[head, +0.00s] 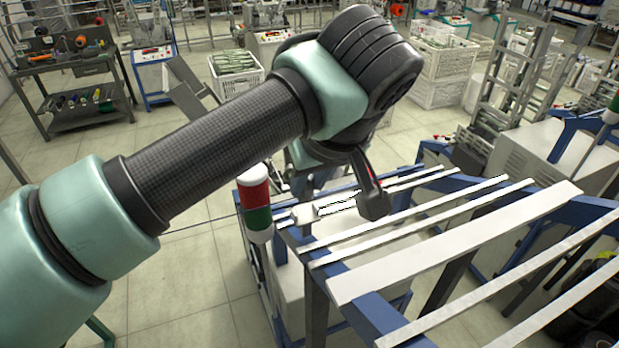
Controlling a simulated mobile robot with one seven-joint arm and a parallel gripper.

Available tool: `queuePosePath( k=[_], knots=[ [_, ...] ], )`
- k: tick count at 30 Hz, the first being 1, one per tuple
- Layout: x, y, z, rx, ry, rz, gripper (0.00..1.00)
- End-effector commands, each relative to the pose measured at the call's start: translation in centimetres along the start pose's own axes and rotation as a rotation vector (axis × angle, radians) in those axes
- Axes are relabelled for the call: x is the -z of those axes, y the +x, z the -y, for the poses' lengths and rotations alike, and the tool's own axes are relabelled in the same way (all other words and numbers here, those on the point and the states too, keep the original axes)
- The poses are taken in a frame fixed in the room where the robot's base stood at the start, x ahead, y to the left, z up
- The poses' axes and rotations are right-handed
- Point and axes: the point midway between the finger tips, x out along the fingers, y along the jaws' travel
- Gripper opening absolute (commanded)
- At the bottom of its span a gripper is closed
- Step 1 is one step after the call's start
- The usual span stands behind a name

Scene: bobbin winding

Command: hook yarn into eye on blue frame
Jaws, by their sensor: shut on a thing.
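The blue frame (362,311) runs across the lower right, with several pale slats lying over its rails. My arm comes in from the lower left and bends down at a black joint. The dark end of my gripper (374,204) shows below that joint, over the far left part of the frame. It is shut on the yarn, but the strand at the fingers is too fine to make out. I cannot make out the eye on the frame.
A red, white and green signal lamp (256,207) stands close to the left of my gripper, at the frame's corner. Crates (237,86) and a workbench (75,80) stand farther back. The tiled floor at left is clear.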

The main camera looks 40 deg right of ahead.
Motion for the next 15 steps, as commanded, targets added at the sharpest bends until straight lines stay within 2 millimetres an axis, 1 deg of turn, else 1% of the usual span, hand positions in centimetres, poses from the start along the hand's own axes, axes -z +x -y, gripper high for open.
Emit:
queuePosePath(
  k=[15],
  knots=[
    [-0.7, 1.4, 0.0, 0.0, -0.001, -0.001, 0.0]
  ],
)
